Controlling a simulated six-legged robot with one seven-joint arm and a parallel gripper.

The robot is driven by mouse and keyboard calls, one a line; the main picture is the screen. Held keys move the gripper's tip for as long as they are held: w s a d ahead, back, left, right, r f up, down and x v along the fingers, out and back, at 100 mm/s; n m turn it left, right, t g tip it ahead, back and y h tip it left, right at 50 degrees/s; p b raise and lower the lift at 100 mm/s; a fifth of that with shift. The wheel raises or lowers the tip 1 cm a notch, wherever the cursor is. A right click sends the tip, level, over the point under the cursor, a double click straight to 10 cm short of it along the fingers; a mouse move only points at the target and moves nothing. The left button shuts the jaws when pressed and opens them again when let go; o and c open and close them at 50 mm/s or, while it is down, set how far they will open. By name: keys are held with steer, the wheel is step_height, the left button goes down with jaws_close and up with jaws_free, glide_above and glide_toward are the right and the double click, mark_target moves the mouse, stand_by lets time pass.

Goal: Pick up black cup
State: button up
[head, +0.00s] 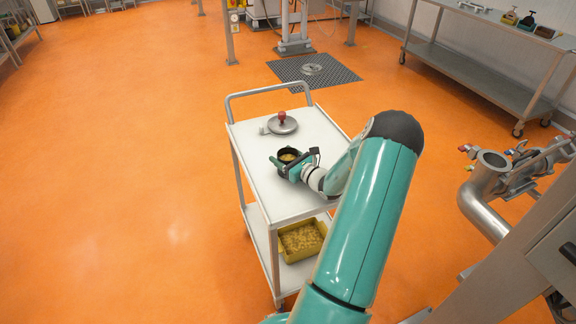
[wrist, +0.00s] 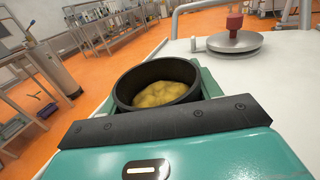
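The black cup (wrist: 160,85) is round and open at the top, with a lumpy yellow filling inside. In the head view the black cup (head: 288,155) is upright at the middle of the white cart top. My gripper (head: 287,165) is level with it. In the wrist view my gripper (wrist: 157,92) has one teal finger on each side of the cup, very close to its wall. I cannot tell whether the fingers press on it. The cup's lower part and base are hidden by the gripper, so contact with the cart is not clear.
The white cart top (head: 255,147) also bears a round metal lid (head: 283,126) with a red knob, behind the cup. A yellow bin (head: 301,240) of yellow pieces is on the lower shelf. A metal handle rail (head: 268,90) rises at the cart's far end. Orange floor surrounds it.

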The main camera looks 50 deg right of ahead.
steer(key=shift+r, duration=0.1)
steer(key=shift+c, duration=0.5)
steer(key=shift+r, duration=0.2)
steer(key=r, duration=0.3)
steer(key=shift+s+a+r, duration=0.1)
steer(key=shift+a+r, duration=0.05)
steer(key=shift+a, duration=0.1)
steer(key=s+a+r, duration=0.6)
steer(key=a+r, duration=0.3)
steer(key=a, duration=0.2)
steer(key=shift+s+a, duration=0.25)
steer(key=shift+a, duration=0.15)
steer(key=shift+w+a, duration=0.1)
